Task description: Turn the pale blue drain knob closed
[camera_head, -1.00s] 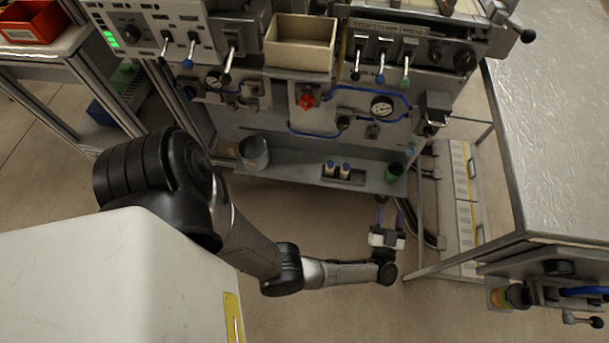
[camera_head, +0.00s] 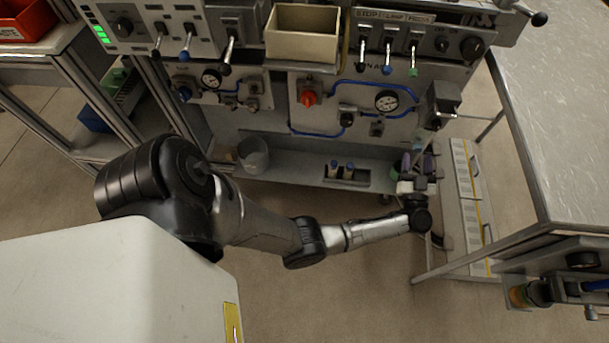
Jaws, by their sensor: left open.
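I cannot make out a pale blue drain knob for sure in the head view. My right gripper is not in view.
A red knob (camera_head: 309,94) and a round gauge (camera_head: 387,101) with blue tubing are on the panel. A metal table (camera_head: 560,130) stands at the right.

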